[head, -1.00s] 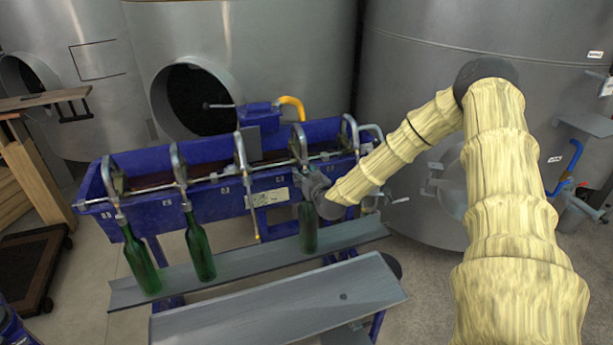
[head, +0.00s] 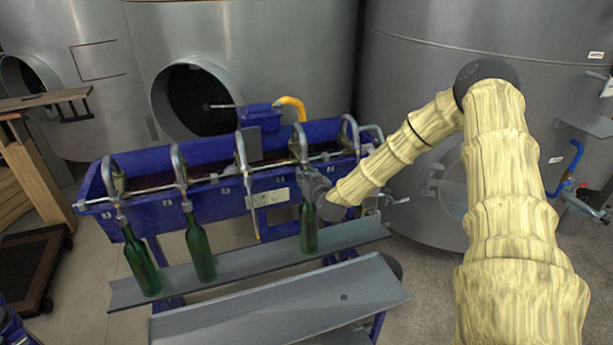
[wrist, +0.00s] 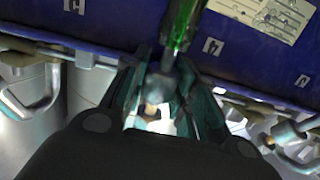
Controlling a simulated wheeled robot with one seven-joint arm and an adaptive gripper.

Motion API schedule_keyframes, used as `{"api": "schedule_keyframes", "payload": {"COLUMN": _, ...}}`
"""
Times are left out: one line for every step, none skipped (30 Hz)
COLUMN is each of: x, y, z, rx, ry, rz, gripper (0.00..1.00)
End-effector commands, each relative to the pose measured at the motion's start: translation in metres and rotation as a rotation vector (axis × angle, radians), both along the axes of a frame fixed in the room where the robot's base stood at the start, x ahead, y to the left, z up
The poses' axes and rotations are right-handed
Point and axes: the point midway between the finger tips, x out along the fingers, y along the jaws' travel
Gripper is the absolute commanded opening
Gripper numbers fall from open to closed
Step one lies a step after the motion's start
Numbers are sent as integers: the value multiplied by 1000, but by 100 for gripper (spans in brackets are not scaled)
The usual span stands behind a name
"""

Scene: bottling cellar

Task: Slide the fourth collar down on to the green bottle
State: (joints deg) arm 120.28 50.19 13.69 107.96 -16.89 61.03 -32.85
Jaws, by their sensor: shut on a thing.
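The green bottle (head: 309,232) stands upright on the sloping grey shelf, under the fourth spout (head: 299,146) from the left. My gripper (head: 316,187) is at its neck, under that spout, and largely hides the collar in the head view. In the wrist view my gripper (wrist: 166,88) is shut on the grey collar (wrist: 160,78), with a dark finger on each side. The bottle's green neck (wrist: 182,22) shows just beyond the collar. Whether the collar is seated on the bottle's mouth cannot be told.
Two more green bottles (head: 142,262) (head: 200,248) stand under the first and second spouts. The third spout (head: 241,152) and fifth spout (head: 347,130) have no bottle. The blue trough (head: 220,202) lies behind, with a lower grey board (head: 285,305) in front.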

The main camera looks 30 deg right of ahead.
Motion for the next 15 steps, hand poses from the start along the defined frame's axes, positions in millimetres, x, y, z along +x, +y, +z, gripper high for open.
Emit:
{"api": "schedule_keyframes", "payload": {"x": 0, "y": 0, "z": -1, "rx": 0, "ry": 1, "rz": 0, "gripper": 17}}
{"api": "schedule_keyframes", "payload": {"x": 0, "y": 0, "z": -2, "rx": 0, "ry": 1, "rz": 0, "gripper": 17}}
{"api": "schedule_keyframes", "payload": {"x": 0, "y": 0, "z": -2, "rx": 0, "ry": 1, "rz": 0, "gripper": 17}}
{"api": "schedule_keyframes", "payload": {"x": 0, "y": 0, "z": -3, "rx": 0, "ry": 1, "rz": 0, "gripper": 17}}
{"api": "schedule_keyframes", "payload": {"x": -1, "y": 0, "z": -3, "rx": 0, "ry": 1, "rz": 0, "gripper": 17}}
{"api": "schedule_keyframes", "payload": {"x": -1, "y": 0, "z": -3, "rx": 0, "ry": 1, "rz": 0, "gripper": 17}}
{"api": "schedule_keyframes", "payload": {"x": -1, "y": 0, "z": -4, "rx": 0, "ry": 1, "rz": 0, "gripper": 17}}
{"api": "schedule_keyframes", "payload": {"x": -1, "y": 0, "z": -4, "rx": 0, "ry": 1, "rz": 0, "gripper": 17}}
{"api": "schedule_keyframes", "payload": {"x": -1, "y": 0, "z": -5, "rx": 0, "ry": 1, "rz": 0, "gripper": 17}}
{"api": "schedule_keyframes", "payload": {"x": -1, "y": 0, "z": -5, "rx": 0, "ry": 1, "rz": 0, "gripper": 17}}
{"api": "schedule_keyframes", "payload": {"x": -1, "y": 0, "z": -5, "rx": 0, "ry": 1, "rz": 0, "gripper": 17}}
{"api": "schedule_keyframes", "payload": {"x": -1, "y": 0, "z": -6, "rx": 0, "ry": 1, "rz": 0, "gripper": 17}}
{"api": "schedule_keyframes", "payload": {"x": -1, "y": 0, "z": -6, "rx": 0, "ry": 1, "rz": 0, "gripper": 17}}
{"api": "schedule_keyframes", "payload": {"x": -1, "y": 0, "z": -6, "rx": 0, "ry": 1, "rz": 0, "gripper": 17}}
{"api": "schedule_keyframes", "payload": {"x": -1, "y": 0, "z": -7, "rx": 0, "ry": 1, "rz": 0, "gripper": 17}}
